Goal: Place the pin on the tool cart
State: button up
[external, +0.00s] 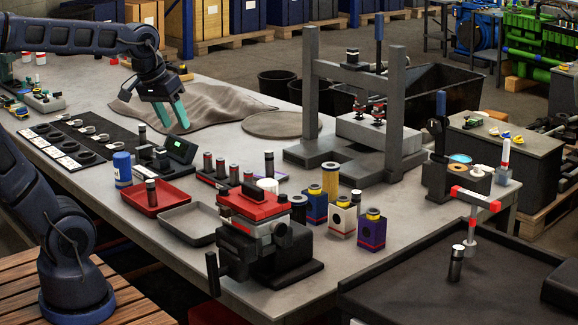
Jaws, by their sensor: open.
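My gripper (177,126), with two teal fingers, is open and empty, pointing down above the grey workbench near a crumpled grey cloth. A dark pin with a light top (456,264) stands upright on the black flat top of what looks like the tool cart (400,290) at the lower right, far from my gripper. I cannot tell which of these the task means.
A grey press frame (395,110) stands at the right of the workbench. A red and black vise (262,232) stands at its front, beside an empty grey tray (190,224) and several coloured blocks. The cloth (205,100) covers part of the bench behind my gripper.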

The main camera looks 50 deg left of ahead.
jog(key=s+a+f+m+y, duration=0.1)
jog(key=s+a+f+m, duration=0.1)
jog(key=s, duration=0.4)
jog(key=shift+s+a+f, duration=0.25)
jog(key=shift+a+f, duration=0.4)
jog(key=shift+a, duration=0.15)
